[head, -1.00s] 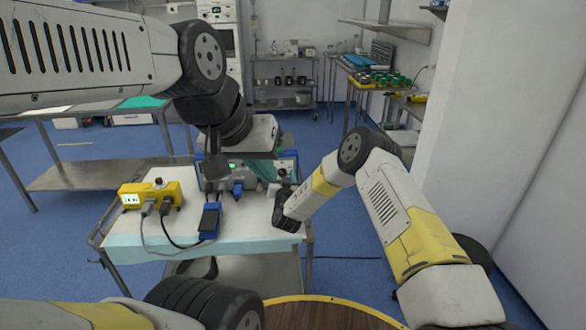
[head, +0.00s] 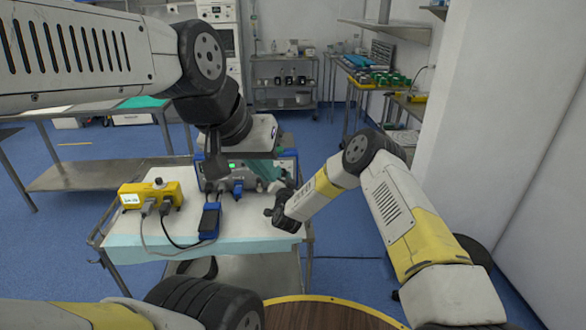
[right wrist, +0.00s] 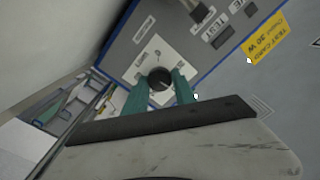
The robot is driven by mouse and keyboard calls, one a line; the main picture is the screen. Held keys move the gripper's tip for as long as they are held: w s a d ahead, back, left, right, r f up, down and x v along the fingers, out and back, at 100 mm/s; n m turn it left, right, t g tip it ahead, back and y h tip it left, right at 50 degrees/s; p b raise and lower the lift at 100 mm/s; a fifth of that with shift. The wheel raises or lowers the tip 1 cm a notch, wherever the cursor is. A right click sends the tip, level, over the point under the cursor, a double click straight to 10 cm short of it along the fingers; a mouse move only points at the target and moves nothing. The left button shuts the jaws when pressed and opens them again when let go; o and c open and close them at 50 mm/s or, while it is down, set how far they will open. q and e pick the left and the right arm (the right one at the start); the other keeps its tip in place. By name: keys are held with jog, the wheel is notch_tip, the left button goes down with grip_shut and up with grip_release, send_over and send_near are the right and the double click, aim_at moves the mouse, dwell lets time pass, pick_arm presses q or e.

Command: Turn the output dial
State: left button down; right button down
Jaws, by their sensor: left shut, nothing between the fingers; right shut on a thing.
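The output dial (right wrist: 158,75) is a round black knob with a white mark, on a white square panel of the blue-edged grey unit (right wrist: 205,40). My right gripper (right wrist: 159,84) has its teal fingers on either side of the dial and is shut on it. In the head view the unit (head: 290,166) stands at the back of the cart, largely hidden behind my arms, and the dial cannot be made out.
The cart (head: 255,246) has a pale blue drape. A yellow box (head: 165,194) with cables stands at its left, and a blue-and-black device (head: 209,220) lies near its middle. A yellow label (right wrist: 268,37) is on the unit. A white wall (head: 520,150) closes the right side.

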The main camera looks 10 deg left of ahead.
jog(key=c, duration=1)
grip_release()
jog(key=shift+s, duration=0.15)
jog(key=v, duration=0.7)
jog(key=shift+s+d, duration=0.15)
jog(key=shift+s, duration=0.1)
